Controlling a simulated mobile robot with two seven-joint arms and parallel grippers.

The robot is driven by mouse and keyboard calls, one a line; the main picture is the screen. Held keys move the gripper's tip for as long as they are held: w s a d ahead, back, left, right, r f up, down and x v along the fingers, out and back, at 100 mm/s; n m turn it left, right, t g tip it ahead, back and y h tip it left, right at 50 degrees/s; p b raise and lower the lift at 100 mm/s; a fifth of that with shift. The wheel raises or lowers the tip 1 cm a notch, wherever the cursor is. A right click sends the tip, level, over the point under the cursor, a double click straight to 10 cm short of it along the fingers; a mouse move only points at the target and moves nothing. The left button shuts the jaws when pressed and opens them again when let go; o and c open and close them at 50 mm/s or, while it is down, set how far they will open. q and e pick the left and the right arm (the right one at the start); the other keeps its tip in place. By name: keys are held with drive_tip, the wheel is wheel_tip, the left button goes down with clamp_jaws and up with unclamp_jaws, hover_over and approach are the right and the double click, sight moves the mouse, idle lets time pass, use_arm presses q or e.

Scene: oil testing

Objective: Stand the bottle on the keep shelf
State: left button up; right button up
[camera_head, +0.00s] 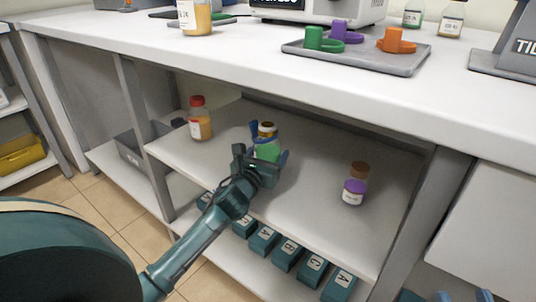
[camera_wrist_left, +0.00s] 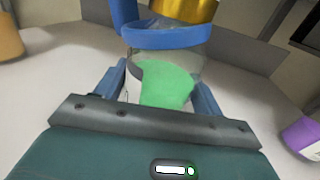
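The bottle (camera_head: 266,150), with green liquid, a gold cap and a blue collar, stands upright on the white shelf (camera_head: 315,140) under the worktop, between an orange bottle and a purple one. My left gripper (camera_head: 266,160) reaches in from the lower left, a finger on either side of the bottle. In the left wrist view the fingers lie against the sides of the bottle (camera_wrist_left: 165,85). The gripper hides its base, so I cannot see whether it touches the shelf. Blue tips at the bottom right edge look like my right gripper (camera_head: 465,297), apart and empty.
On the shelf stand a red-capped orange bottle (camera_head: 200,122) at left and a brown-capped purple bottle (camera_head: 355,186) at right. Lettered teal boxes (camera_head: 290,250) line the lower shelf. A grey tray (camera_head: 380,60) with coloured clips sits on the worktop above. Bare shelf lies around the bottles.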

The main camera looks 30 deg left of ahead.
use_arm(q)
drive_tip(key=o, duration=0.3)
drive_tip(key=shift+s+r, duration=0.1)
drive_tip(key=shift+r, duration=0.05)
drive_tip(key=s+p, duration=0.1)
drive_tip(key=s, duration=0.2)
drive_tip(key=s+d+p, duration=0.1)
drive_tip(key=s, duration=0.6)
drive_tip(key=shift+s+d+p, duration=0.1)
drive_tip(key=shift+d+p, duration=0.2)
drive_tip(key=shift+p, duration=0.1)
drive_tip(key=shift+s+d, duration=0.1)
drive_tip(key=shift+s, duration=0.6)
use_arm(e)
drive_tip(key=shift+s+f+g+h, duration=0.15)
drive_tip(key=shift+f+g+h, duration=0.25)
drive_tip(key=shift+f+h, duration=0.2)
drive_tip(key=shift+s+d+r, duration=0.1)
drive_tip(key=shift+s+r, duration=0.05)
